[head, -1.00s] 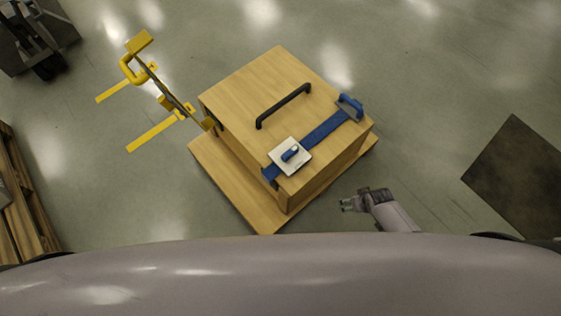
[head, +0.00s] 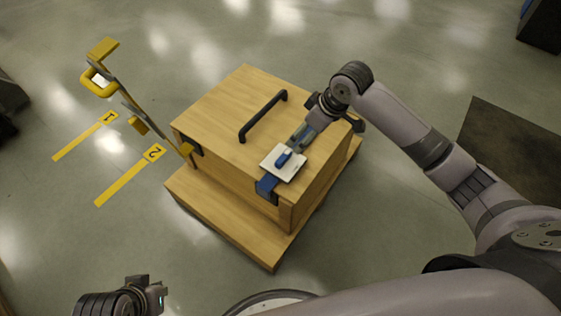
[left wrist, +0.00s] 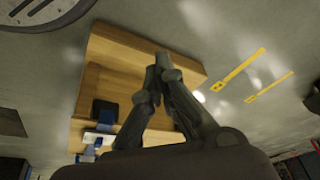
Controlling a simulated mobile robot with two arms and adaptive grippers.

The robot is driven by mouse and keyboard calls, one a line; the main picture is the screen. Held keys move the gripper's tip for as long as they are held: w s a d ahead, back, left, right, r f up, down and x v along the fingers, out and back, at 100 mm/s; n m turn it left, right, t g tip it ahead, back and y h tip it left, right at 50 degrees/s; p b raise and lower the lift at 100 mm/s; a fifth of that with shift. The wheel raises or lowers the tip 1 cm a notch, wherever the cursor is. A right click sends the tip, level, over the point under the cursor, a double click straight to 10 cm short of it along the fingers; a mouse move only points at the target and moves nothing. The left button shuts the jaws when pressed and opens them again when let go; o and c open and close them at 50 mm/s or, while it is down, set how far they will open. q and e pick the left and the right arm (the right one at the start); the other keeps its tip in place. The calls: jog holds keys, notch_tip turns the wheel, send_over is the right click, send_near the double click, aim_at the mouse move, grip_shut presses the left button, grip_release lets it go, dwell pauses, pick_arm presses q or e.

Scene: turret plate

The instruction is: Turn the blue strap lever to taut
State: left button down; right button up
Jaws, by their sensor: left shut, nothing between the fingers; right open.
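The blue lever (head: 284,158) sits on a white plate (head: 283,168) on top of a wooden box (head: 215,105). The blue strap (head: 266,187) runs under the plate and over the box's near edge. My right gripper (head: 299,141) is open, pointing down over the strap just beyond the lever. It hides part of the strap; I cannot tell whether it touches the lever. My left gripper (head: 158,297) is at the lower left, away from the box. In the left wrist view its fingers (left wrist: 165,65) are together and empty.
A black handle (head: 262,116) stands on the box top. The box rests on a wooden base (head: 220,218). A yellow-handled frame (head: 125,95) stands at its left, near yellow floor strips marked 1 and 2 (head: 130,175). A dark mat (head: 500,145) lies at right.

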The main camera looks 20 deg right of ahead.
jog(key=b, duration=0.2)
send_near(283, 156)
jog(key=b+x, duration=0.1)
jog(key=x, duration=0.2)
jog(key=shift+s+f+b, duration=0.1)
jog(key=shift+f+b, duration=0.15)
jog(key=shift+b, duration=0.15)
jog(key=b+x, duration=0.2)
jog(key=x, duration=0.3)
pick_arm(q)
jog(key=w+d+r+t+h, duration=0.1)
jog(key=w+d+r+t, duration=0.1)
jog(key=w+r+t, duration=0.2)
jog(key=w+d+r+t+h, duration=0.1)
jog(key=w+d+r+t, duration=0.2)
jog(key=w, duration=0.8)
jog(key=shift+w+d+r+m+t+h, duration=0.35)
jog(key=shift+r+t, duration=0.8)
jog(key=shift+t, duration=0.65)
pick_arm(e)
jog(key=shift+f, duration=0.15)
pick_arm(q)
jog(key=shift+s, duration=0.1)
pick_arm(e)
jog(key=shift+c, duration=0.4)
